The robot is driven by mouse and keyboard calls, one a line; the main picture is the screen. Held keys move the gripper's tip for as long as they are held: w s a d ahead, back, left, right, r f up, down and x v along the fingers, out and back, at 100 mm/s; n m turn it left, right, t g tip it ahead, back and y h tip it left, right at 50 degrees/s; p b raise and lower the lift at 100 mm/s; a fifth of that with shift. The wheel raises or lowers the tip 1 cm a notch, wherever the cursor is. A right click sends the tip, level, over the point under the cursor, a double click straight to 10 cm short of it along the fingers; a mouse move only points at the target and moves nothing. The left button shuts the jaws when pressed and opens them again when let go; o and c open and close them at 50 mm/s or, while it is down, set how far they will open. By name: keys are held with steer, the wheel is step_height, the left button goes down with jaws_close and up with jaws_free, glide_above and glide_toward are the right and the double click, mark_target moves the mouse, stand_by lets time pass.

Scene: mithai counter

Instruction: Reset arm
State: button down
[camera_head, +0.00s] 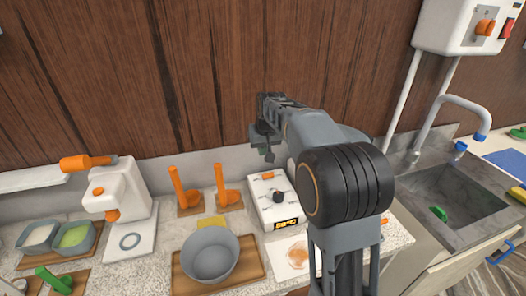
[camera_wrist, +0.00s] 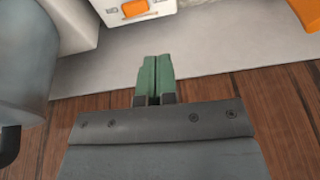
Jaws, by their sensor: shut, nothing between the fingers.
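My gripper (camera_head: 266,146) is raised above the back of the counter, in front of the wooden wall. In the wrist view its two green fingers (camera_wrist: 155,80) lie side by side, shut, with nothing held between them. My arm reaches up from the lower right of the head view. The fingertips touch nothing that I can see.
Below stand a white box with a temperature display (camera_head: 277,205), orange-handled tools (camera_head: 186,200), a grey bowl (camera_head: 210,256) on a wooden board, and a white machine (camera_head: 119,192). A sink (camera_head: 455,200) with a tap (camera_head: 455,105) is at right. The wall (camera_head: 150,70) is close behind.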

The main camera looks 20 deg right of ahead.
steer(key=shift+f, duration=0.1)
steer(key=s+f, duration=0.1)
steer(key=s, duration=1.2)
steer(key=s+a+f, duration=0.1)
steer(key=s+f, duration=0.1)
steer(key=s, duration=1.2)
steer(key=shift+a+t+h, duration=0.3)
steer(key=shift+t, duration=0.1)
